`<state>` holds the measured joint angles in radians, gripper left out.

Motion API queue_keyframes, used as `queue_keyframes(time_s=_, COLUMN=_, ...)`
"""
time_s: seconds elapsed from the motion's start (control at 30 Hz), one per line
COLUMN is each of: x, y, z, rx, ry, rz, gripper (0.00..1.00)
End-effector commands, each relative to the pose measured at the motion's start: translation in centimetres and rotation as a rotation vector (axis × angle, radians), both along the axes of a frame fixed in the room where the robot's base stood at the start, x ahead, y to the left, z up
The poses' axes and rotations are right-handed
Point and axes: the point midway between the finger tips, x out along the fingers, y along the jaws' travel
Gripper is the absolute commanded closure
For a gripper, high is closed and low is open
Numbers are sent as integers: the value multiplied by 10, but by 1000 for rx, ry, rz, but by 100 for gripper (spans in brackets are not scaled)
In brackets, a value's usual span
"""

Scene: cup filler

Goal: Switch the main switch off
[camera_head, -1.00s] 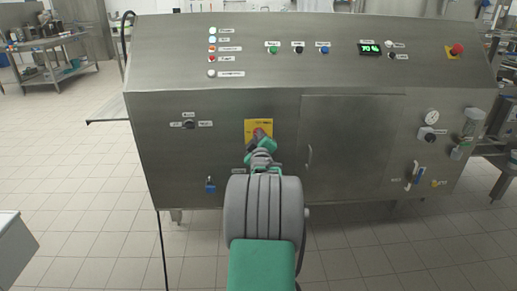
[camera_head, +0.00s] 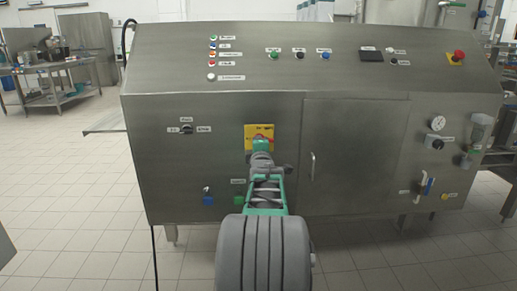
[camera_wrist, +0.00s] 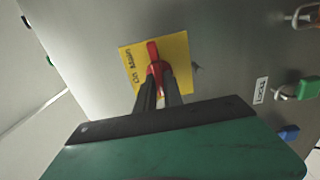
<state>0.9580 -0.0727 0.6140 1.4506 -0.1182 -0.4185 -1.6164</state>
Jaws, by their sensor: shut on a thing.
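The main switch is a red handle on a yellow plate (camera_head: 249,131) on the front of the steel cabinet, left of its door. In the wrist view the red handle (camera_wrist: 153,52) lies roughly upright in the picture on the yellow plate (camera_wrist: 178,47). My gripper (camera_head: 262,146) is at the switch. In the wrist view its dark fingers (camera_wrist: 158,78) are shut on the lower part of the red handle. In the head view my gripper hides most of the handle. The display (camera_head: 371,55) at the top of the cabinet is dark.
A green padlock (camera_head: 239,201) and a blue padlock (camera_head: 208,201) hang below the switch. A black selector (camera_head: 186,129) is to its left. The cabinet door handle (camera_head: 313,164) stands out at the right. A red emergency button (camera_head: 459,54) is at upper right.

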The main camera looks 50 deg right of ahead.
Motion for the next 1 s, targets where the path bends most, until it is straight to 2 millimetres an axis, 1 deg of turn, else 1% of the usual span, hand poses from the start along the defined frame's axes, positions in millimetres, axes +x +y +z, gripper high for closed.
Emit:
queue_keyframes(time_s=0.5, x=0, y=0, z=0, rx=-13, ry=15, rz=0, gripper=100)
queue_keyframes(time_s=0.53, x=0, y=0, z=0, rx=-13, ry=15, rz=0, gripper=86)
queue_keyframes(time_s=0.77, x=0, y=0, z=0, rx=-12, ry=14, rz=0, gripper=67)
queue_keyframes(time_s=1.0, x=0, y=0, z=0, rx=-12, ry=14, rz=0, gripper=66)
